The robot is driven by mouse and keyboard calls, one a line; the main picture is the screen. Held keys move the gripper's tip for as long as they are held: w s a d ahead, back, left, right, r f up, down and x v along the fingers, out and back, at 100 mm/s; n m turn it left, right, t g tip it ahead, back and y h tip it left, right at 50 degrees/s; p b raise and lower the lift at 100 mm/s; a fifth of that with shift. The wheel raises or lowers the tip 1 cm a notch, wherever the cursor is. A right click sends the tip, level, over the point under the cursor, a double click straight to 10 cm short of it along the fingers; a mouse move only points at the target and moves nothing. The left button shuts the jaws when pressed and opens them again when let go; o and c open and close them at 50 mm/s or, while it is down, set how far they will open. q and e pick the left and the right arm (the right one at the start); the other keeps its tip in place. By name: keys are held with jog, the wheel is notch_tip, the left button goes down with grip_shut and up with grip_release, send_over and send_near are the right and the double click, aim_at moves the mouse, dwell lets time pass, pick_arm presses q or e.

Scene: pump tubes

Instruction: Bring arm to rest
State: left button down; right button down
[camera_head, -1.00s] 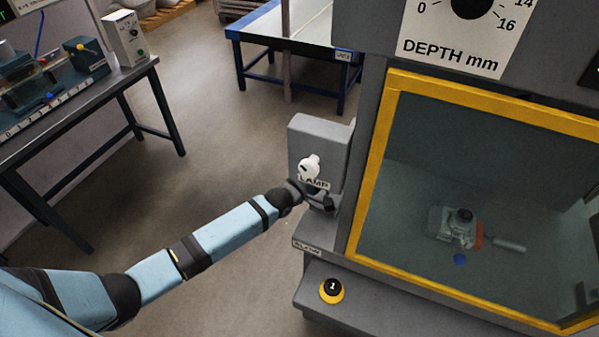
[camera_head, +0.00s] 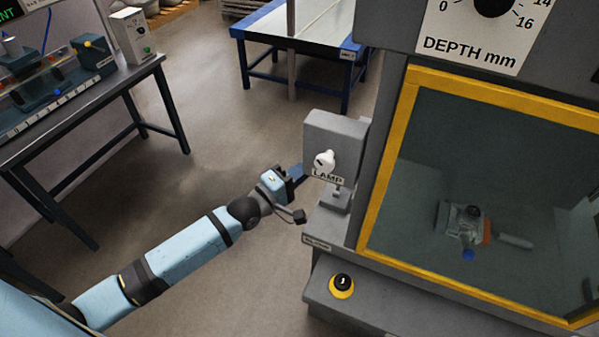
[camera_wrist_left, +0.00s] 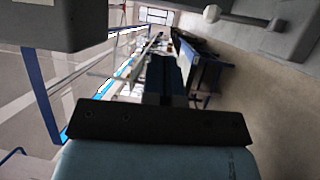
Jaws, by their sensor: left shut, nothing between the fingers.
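My left arm reaches in from the lower left of the head view. Its gripper (camera_head: 296,172) is beside the grey lamp box (camera_head: 334,130), left of the white lamp knob (camera_head: 324,160), and seems apart from it. The gripper is shut and empty. In the wrist view its dark fingers (camera_wrist_left: 165,78) are together, pointing out over the floor. The lamp knob is turned to a slant above its LAMP label. My right gripper is not in view.
A grey machine has a yellow-framed window (camera_head: 383,160) with a small pump-like part (camera_head: 466,222) behind it. A black button in a yellow ring (camera_head: 342,286) sits on its ledge. A workbench (camera_head: 75,105) stands left, a blue-framed table (camera_head: 300,40) behind. The floor between is clear.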

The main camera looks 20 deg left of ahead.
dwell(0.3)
pick_arm(q)
jog(key=s+f+m+g+y, duration=0.2)
jog(key=s+f+m, duration=0.5)
jog(key=s, duration=0.5)
jog(key=s+d+f+m+g+y, duration=0.1)
jog(key=s+f+m+g+y, duration=0.2)
jog(key=s+f+m, duration=0.5)
jog(key=s+f+g, duration=0.1)
jog(key=s, duration=0.4)
jog(key=shift+d+f+y+p, duration=0.15)
jog(key=shift+f+y+p, duration=0.15)
jog(key=shift+f+p, duration=0.05)
